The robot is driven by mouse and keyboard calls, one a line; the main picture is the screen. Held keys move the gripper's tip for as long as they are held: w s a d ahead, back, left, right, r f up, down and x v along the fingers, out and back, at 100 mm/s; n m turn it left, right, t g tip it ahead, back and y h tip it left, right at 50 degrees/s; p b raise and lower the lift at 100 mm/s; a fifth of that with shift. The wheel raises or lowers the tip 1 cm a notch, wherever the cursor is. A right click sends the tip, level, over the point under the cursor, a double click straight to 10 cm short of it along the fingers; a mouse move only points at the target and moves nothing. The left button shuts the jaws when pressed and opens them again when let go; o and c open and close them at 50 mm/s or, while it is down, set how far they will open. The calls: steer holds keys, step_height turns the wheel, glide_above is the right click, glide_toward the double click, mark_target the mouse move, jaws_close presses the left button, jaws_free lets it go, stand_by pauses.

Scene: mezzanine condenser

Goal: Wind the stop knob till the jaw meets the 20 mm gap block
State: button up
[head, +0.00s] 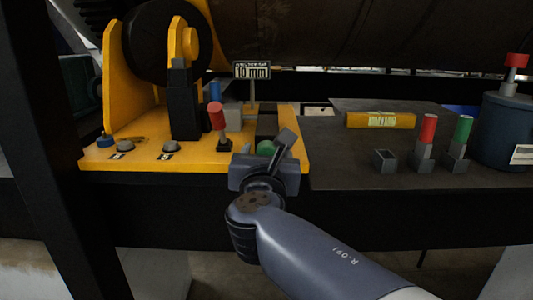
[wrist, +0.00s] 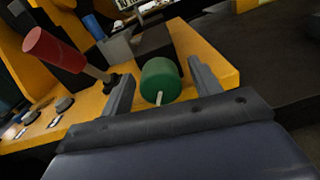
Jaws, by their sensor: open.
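A green knob (wrist: 160,78) sits at the front of the yellow base, with a short pale mark on its near side. It shows partly in the head view (head: 266,148), mostly behind my gripper. My gripper (wrist: 160,70) is open, with one finger on each side of the knob; I cannot tell whether they touch it. In the head view my gripper (head: 265,155) is at the yellow base's front right. Behind the knob is a dark block or slide (head: 267,122), with a grey block (head: 233,118) to its left. I cannot tell which piece is the 20 mm gap block.
A red-handled lever (head: 216,116) stands close left of my gripper. A sign (head: 252,71) reads 10 mm. On the dark bench at right are a yellow labelled bar (head: 381,120), red (head: 429,129) and green (head: 463,130) cylinders in grey holders, and a blue drum (head: 506,130).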

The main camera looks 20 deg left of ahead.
steer(key=shift+c, duration=0.3)
steer(key=c, duration=0.9)
steer(key=m+b, duration=0.2)
steer(key=shift+f+b, duration=0.25)
steer(key=shift+b, duration=0.1)
steer(key=m, duration=0.1)
steer(key=m+b, duration=0.1)
steer(key=shift+r+m, duration=0.25)
steer(key=shift+m, duration=0.15)
steer(key=o, duration=1)
steer(key=shift+c, duration=0.2)
